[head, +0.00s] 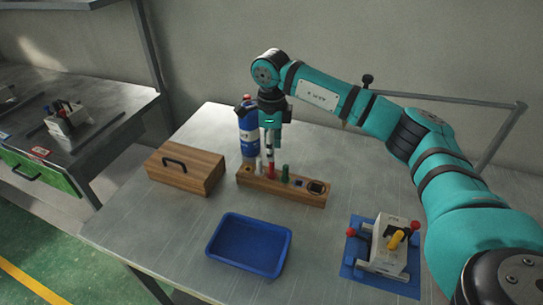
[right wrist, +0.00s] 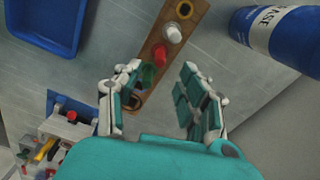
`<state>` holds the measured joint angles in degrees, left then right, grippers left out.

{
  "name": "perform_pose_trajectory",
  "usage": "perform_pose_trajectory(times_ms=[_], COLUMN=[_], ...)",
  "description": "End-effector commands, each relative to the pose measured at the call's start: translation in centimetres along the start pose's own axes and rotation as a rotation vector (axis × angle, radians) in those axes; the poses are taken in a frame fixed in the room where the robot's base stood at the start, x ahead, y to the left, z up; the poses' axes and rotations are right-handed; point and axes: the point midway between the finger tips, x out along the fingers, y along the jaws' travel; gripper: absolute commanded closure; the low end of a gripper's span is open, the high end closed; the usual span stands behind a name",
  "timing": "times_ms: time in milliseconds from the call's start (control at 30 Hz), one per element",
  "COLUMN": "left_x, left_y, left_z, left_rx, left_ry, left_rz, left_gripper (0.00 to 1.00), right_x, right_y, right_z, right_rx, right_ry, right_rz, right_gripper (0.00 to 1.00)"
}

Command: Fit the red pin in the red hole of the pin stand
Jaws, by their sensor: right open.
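The pin stand (head: 304,197) is a long wooden block on the grey table, and it also shows in the right wrist view (right wrist: 150,42). The red pin (head: 270,169) stands at the stand between a white pin (head: 258,166) and a green pin (head: 285,173). In the right wrist view the red pin (right wrist: 159,53) shows from above; its lower end and the hole under it are hidden. My right gripper (head: 270,152) points down above the stand. In its wrist view the gripper (right wrist: 161,70) is open and empty, with fingers apart near the green pin. My left gripper is out of view.
A blue bottle (head: 248,135) stands close behind the stand. A wooden box (head: 185,170) is at left, an empty blue tray (head: 250,245) in front. A white device (head: 390,243) with red knobs sits on a blue base at right.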

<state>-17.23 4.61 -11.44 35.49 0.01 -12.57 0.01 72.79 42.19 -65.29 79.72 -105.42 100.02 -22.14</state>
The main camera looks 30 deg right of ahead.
Motion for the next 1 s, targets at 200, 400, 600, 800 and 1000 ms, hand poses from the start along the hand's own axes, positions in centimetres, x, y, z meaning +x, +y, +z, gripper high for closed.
perform_pose_trajectory(times_ms=[200, 400, 600, 800, 1000], left_x=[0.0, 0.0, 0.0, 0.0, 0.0], left_y=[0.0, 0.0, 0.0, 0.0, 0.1], left_z=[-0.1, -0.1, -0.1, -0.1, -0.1], left_rx=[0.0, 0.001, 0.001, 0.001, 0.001], left_ry=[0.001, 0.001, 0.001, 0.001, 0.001], left_rz=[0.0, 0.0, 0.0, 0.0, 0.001], left_gripper=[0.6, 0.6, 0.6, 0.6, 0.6], right_x=[-4.8, -7.3, -7.9, -7.9, -7.9], right_y=[0.0, 0.0, 0.0, 0.0, 0.0], right_z=[0.1, 0.0, 0.0, 0.0, 0.0], right_rx=[0.0, 0.001, 0.0, 0.0, 0.0], right_ry=[-0.002, -0.001, 0.0, 0.0, 0.0], right_rz=[-0.003, -0.001, 0.001, 0.0, 0.0], right_gripper=[0.59, 0.59, 0.59, 0.59, 0.59])
